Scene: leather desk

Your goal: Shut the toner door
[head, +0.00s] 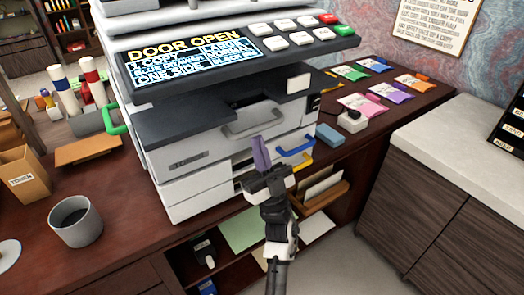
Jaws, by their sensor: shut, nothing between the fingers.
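The copier (185,150) stands on the dark wooden desk, and its display (192,57) reads "DOOR OPEN". Its front carries a panel with a grey handle (252,122), a blue handle (296,148) and a yellow handle (302,164). A green handle (115,116) sticks out at its left side. No label marks the toner door, so I cannot tell which panel it is. My gripper (262,160) is shut and empty in front of the lower right front. A purple upright piece shows at its tip. My gripper hides part of the front there, and contact cannot be told.
Colored packets (362,106) and a small white block (352,121) lie right of the copier. A white-topped cabinet (450,160) stands at right. Open shelves lie below the desk.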

